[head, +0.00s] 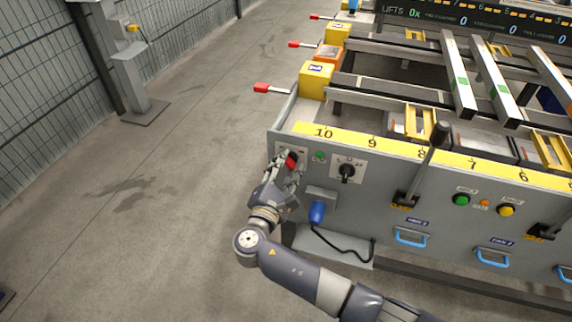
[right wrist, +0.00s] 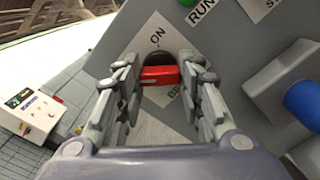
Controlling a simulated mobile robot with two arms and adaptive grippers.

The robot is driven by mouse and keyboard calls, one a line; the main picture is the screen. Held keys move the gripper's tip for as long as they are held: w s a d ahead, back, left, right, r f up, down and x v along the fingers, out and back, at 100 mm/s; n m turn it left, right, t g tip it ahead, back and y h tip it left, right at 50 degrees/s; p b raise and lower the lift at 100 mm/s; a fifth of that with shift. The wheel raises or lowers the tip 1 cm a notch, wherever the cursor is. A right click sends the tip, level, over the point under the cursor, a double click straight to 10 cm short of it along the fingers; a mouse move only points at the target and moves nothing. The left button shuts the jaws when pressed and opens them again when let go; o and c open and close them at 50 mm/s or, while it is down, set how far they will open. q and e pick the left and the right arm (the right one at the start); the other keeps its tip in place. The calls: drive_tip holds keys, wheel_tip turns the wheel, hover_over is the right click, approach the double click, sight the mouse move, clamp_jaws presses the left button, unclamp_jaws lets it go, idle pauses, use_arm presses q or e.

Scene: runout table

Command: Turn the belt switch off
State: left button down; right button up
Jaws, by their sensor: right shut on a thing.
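The belt switch, with a red handle (head: 291,161) and a dark round base, sits on the grey front panel near its left end. It also shows in the right wrist view (right wrist: 160,75), on a white plate (right wrist: 158,37) that reads "ON". Lower lettering on the plate is partly hidden, and I cannot tell which setting the handle points to. My right gripper (head: 288,171) is at the panel, with its two fingers (right wrist: 160,80) on either side of the red handle, shut on it. My left gripper is out of view.
Right of the switch are a green button (head: 320,157), a black rotary knob (head: 347,171) and a black-knobbed lever (head: 439,134). A blue handheld unit (head: 317,212) with a cable hangs below.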

idle(0.5)
drive_tip(key=o, duration=1.1)
drive_tip(key=shift+w, duration=0.1)
drive_tip(key=shift+c, duration=0.2)
drive_tip(key=shift+s, duration=0.2)
drive_tip(key=v, duration=1.1)
drive_tip(key=shift+s, duration=0.3)
drive_tip(key=shift+a, duration=0.1)
